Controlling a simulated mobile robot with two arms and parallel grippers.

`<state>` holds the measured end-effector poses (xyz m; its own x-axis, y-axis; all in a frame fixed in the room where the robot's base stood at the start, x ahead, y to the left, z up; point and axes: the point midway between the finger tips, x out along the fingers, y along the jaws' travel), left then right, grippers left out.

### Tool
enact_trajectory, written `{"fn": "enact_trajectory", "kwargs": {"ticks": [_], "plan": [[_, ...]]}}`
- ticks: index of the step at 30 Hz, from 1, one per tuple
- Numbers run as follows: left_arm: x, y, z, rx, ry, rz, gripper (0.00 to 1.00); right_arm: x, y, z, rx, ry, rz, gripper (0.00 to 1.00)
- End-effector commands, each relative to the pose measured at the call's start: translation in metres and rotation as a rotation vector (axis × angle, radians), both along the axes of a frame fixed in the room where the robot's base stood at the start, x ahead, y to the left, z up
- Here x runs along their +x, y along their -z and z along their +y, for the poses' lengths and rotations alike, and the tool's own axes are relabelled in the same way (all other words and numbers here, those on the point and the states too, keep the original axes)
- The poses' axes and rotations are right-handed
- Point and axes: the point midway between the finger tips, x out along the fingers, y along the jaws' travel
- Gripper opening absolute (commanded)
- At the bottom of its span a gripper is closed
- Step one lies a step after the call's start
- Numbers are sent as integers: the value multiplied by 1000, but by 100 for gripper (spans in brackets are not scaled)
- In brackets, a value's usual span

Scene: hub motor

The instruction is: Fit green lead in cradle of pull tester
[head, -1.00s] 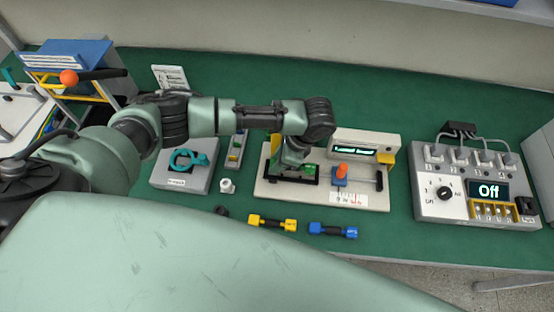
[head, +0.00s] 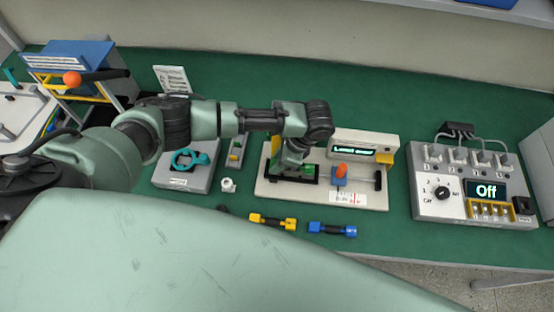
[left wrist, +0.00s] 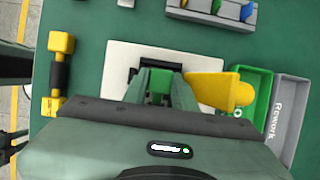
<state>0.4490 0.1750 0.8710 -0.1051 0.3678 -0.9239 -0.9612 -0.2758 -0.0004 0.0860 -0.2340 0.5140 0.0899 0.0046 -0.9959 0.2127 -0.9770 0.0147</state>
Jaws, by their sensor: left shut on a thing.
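The pull tester (head: 345,200) is a beige plate with a display (head: 361,149), an orange knob (head: 341,169) on a blue block and a black cradle frame (head: 287,180) at its left. My left gripper (head: 295,168) points down over the cradle. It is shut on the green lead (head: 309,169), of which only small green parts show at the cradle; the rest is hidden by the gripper. I cannot tell whether the lead is fully seated. In the left wrist view the gripper's fingers (left wrist: 157,88) are over the beige plate. My right gripper is not in view.
A yellow lead (head: 272,222) and a blue lead (head: 332,229) lie in front of the tester. A grey box with a teal ring (head: 186,160) stands to the left, with a small white piece (head: 228,185) beside it. A grey control box reading Off (head: 440,206) stands right.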

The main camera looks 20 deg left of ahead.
Motion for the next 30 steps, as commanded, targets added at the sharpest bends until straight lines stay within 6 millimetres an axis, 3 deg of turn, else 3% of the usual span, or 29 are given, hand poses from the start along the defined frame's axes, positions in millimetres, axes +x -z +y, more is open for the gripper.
{"fn": "enact_trajectory", "kwargs": {"ticks": [22, 23, 25, 30], "plan": [[0, 9, 0, 0, 1, 0, 0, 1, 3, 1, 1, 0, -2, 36], [0, 9, 0, 0, 1, 0, 32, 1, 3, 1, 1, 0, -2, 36], [0, 9, 0, 0, 1, 0, 52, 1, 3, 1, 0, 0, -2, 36], [0, 8, 0, 0, 1, 0, 52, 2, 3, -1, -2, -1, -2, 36]]}}
